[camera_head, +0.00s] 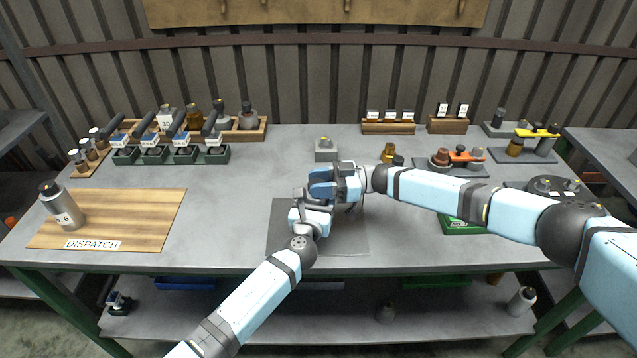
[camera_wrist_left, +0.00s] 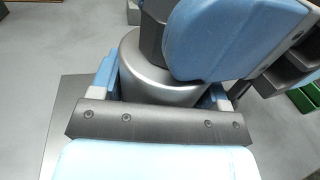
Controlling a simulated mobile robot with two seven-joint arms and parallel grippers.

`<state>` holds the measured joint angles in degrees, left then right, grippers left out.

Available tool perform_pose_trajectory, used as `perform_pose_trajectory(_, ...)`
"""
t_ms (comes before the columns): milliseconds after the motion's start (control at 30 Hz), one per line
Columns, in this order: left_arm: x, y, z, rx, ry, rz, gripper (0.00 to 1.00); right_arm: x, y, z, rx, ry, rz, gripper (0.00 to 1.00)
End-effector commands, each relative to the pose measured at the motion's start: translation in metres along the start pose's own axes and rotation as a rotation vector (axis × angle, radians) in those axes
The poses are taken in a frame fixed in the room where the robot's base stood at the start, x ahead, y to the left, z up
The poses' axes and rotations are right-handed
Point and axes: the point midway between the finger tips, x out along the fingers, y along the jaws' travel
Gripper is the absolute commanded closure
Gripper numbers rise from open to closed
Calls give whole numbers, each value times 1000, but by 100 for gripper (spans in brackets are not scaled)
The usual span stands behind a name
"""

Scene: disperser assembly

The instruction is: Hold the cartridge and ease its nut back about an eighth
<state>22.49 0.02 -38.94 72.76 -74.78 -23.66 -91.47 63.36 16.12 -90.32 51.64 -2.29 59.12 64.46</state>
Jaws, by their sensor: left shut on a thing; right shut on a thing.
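The cartridge (camera_wrist_left: 150,78), a silver cylinder, stands between the fingers of my left gripper (camera_wrist_left: 160,98) in the left wrist view. A dark faceted nut (camera_wrist_left: 152,38) sits on its top. My right gripper (camera_wrist_left: 225,40) is shut on this nut from the right, and its blue finger covers part of it. In the head view my left gripper (camera_head: 314,212) and right gripper (camera_head: 324,186) meet above the grey mat (camera_head: 345,238). There the two grippers hide nearly all of the cartridge and nut.
A wooden DISPATCH board (camera_head: 130,215) with a grey bottle (camera_head: 63,208) lies at the left. Green holders (camera_head: 170,155) stand behind it. A small grey block (camera_head: 326,152) is behind the grippers. Racks with orange (camera_head: 466,156) and yellow (camera_head: 537,133) tools stand at the right. The middle-left table is clear.

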Motion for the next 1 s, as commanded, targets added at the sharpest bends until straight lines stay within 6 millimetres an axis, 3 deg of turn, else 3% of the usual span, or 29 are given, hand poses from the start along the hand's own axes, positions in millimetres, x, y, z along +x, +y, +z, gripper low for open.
perform_pose_trajectory(600,0,-1,0,1,1,-2,71,-1,1,-1,0,-1,-45,81)
perform_pose_trajectory(633,0,-1,-1,1,1,-2,71,-1,1,-1,0,-1,-45,53)
perform_pose_trajectory(733,0,-1,-1,1,1,-2,71,-1,1,0,0,-1,-46,32)
perform_pose_trajectory(1000,0,-1,-1,0,1,-2,71,-1,0,0,1,-1,-46,32)
